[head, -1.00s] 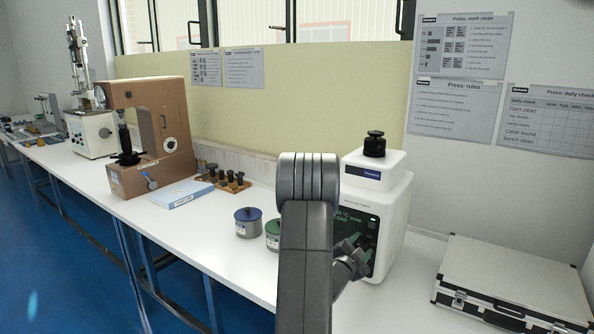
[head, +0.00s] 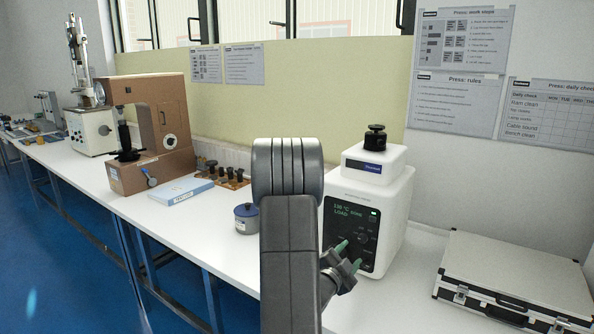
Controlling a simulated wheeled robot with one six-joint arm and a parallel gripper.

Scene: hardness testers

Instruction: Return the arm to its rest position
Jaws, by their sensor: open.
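My arm rises in the middle of the head view, in front of the bench. My gripper (head: 345,262) shows to the right of the arm, low in front of the white press. Its green-tipped fingers are apart, with nothing seen between them. The white press (head: 395,215) stands upright on the bench with a black knob on top. Its dark screen (head: 350,222) reads about 130 °C, DONE and LOAD. Whether the gripper touches the press cannot be told from this view.
A blue-lidded tin (head: 246,222) stands left of my arm. A brown tester (head: 150,140), a blue booklet (head: 181,191) and a rack of dark pieces (head: 222,175) are farther left. A silver case (head: 515,280) lies at the right.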

